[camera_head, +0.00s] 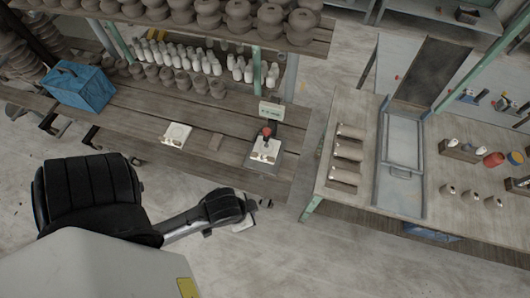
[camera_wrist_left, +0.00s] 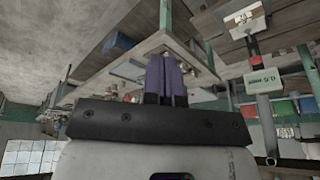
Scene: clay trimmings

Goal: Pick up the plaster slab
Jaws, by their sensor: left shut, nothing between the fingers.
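A white square slab (camera_head: 175,134) that looks like plaster lies on the wooden bench, with small light bits on top. A second white slab (camera_head: 264,150) with pale scraps sits on a scale (camera_head: 258,162) at the bench's right end. I cannot tell which one is the plaster slab of the task. My left gripper (camera_head: 266,203) is off the bench's front edge, below the scale in the picture, apart from both slabs. In the left wrist view its purple fingers (camera_wrist_left: 166,78) are together and empty. My right gripper is not in view.
A blue crate (camera_head: 82,88) stands at the bench's left. A shelf of brown pots (camera_head: 240,18) overhangs the back. A second table (camera_head: 330,192) stands to the right across a narrow gap. Floor in front is clear.

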